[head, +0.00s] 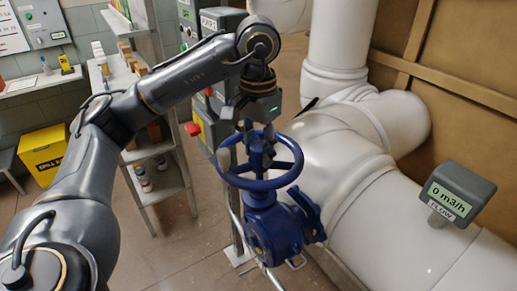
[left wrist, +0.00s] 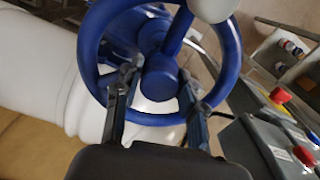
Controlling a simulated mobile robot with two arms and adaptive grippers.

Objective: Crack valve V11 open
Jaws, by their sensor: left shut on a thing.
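A blue valve with a round handwheel (head: 287,178) stands upright on a blue body (head: 272,228) beside the white pipe, in the middle of the head view. No V11 tag is legible on it. My left gripper (head: 258,138) reaches down onto the wheel from above and is shut on it near the hub. In the left wrist view its two fingers (left wrist: 155,100) lie on either side of the blue hub (left wrist: 160,78), inside the ring. The exact contact is hard to see. A flow display (head: 452,197) on the pipe reads 0 m3/h. My right gripper is not in view.
White pipes (head: 390,225) fill the right side. A grey control box with a red button (head: 193,129) stands behind my left arm; red buttons also show in the left wrist view (left wrist: 303,155). A shelf (head: 160,188) and yellow bin (head: 43,155) are at left.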

